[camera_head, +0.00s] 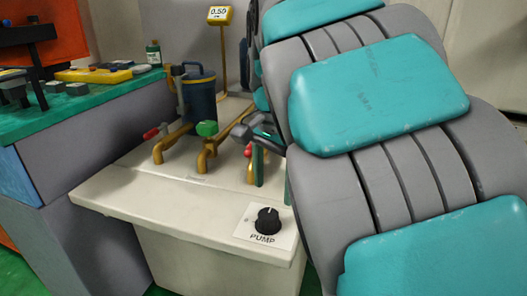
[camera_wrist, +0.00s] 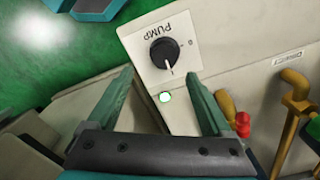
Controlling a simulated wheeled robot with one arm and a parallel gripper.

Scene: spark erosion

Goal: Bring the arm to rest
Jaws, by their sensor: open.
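My gripper (camera_wrist: 165,88) is open and empty, its two green fingers apart in the wrist view. In the head view my gripper (camera_head: 272,172) hangs above the pale machine top, partly hidden behind my grey and teal arm. The black PUMP knob (camera_head: 268,221) sits on a white plate in front of the fingers; its white pointer line shows. In the wrist view the knob (camera_wrist: 164,54) lies beyond the fingertips, with no finger touching it.
Brass pipes with a red-handled valve (camera_head: 152,133) and a green knob (camera_head: 207,129) stand behind the PUMP plate, beside a dark blue canister (camera_head: 200,97). A yellow gauge (camera_head: 220,15) reads 0.50. A green-topped bench (camera_head: 95,97) with tools is at left.

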